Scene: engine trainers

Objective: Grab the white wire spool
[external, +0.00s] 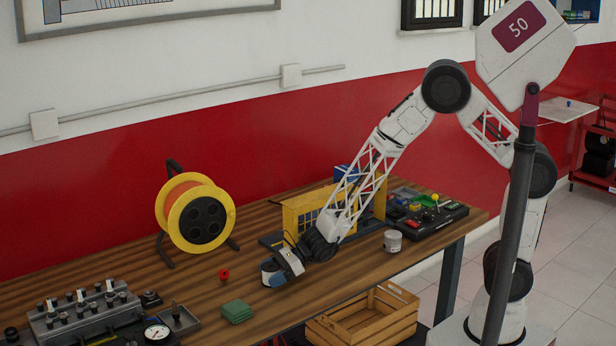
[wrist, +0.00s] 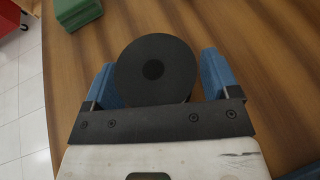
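A spool-like round thing with a flat black disc face (wrist: 155,68) and a dark centre is between the two blue fingers of my gripper (wrist: 157,75) in the wrist view. In the external view my gripper (external: 272,273) is low at the table's front, around a small pale cylinder (external: 268,267). The fingers lie close along both sides of the disc; whether they press on it cannot be told. The wire on it is mostly hidden. Another small whitish cylinder with a grey top (external: 392,241) stands apart, to the right of my gripper.
A wooden table (external: 330,285) carries a large yellow-orange cable reel (external: 205,220), a red knob-like part (external: 224,275), green blocks (external: 237,312), a yellow unit (external: 300,212) and a black control box (external: 432,220). A grey valve block (external: 85,315) is at front left. A wooden crate (external: 365,318) sits below the table.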

